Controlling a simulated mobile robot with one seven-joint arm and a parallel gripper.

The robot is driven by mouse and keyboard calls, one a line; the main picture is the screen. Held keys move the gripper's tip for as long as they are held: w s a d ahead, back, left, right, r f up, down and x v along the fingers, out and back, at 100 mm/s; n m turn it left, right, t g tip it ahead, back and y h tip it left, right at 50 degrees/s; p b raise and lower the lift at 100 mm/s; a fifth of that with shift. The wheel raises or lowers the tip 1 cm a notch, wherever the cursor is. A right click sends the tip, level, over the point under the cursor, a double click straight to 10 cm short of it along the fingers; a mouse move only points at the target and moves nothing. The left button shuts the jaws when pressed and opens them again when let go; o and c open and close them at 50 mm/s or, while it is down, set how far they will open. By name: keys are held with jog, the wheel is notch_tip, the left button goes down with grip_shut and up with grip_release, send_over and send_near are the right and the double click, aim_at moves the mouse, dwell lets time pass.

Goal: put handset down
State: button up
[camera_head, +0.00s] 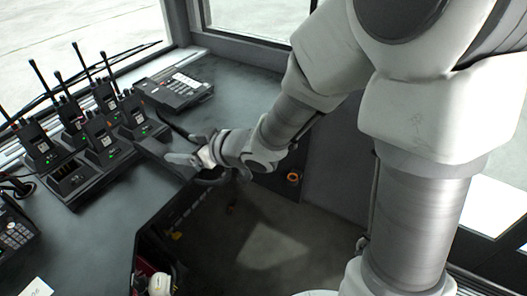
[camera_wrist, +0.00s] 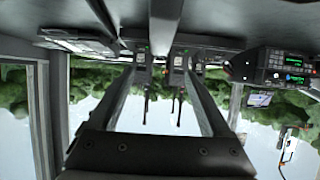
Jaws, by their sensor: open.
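A dark desk phone (camera_head: 182,88) with a keypad and a pale label stands on the desk by the window in the head view. A dark bar along its left side may be the handset, but I cannot tell for sure. A dark cord runs from near the phone toward my gripper (camera_head: 187,159). My gripper is over the desk's front edge, to the right of the radio chargers and nearer than the phone. In the wrist view my gripper (camera_wrist: 160,68) has its two fingers spread, with nothing clearly held between them.
Several handheld radios (camera_head: 101,137) with upright antennas stand in chargers on the desk (camera_head: 85,225) at left. A keypad device (camera_head: 14,232) sits at the left edge. In the upside-down wrist view a console (camera_wrist: 275,65) with green displays is at right. Open floor (camera_head: 275,245) lies below the desk.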

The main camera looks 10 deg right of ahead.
jog(key=s+d+r+m+t+h, duration=0.1)
jog(key=d+r+m+h, duration=0.25)
jog(key=d, duration=0.55)
jog(key=d+r+m+t+h, duration=0.1)
jog(key=d+r+m+h, duration=0.15)
jog(key=d+h, duration=0.4)
jog(key=s+d+r+m+g, duration=0.1)
jog(key=s+d, duration=0.3)
jog(key=s, duration=0.5)
jog(key=s+d+r+m+g, duration=0.2)
jog(key=s+d+g, duration=0.2)
jog(key=s, duration=0.5)
jog(key=shift+s+r+m, duration=0.15)
jog(key=shift+s+m, duration=0.25)
notch_tip(320, 180, up, 15)
jog(key=p, duration=1.4)
jog(key=shift+p, duration=0.4)
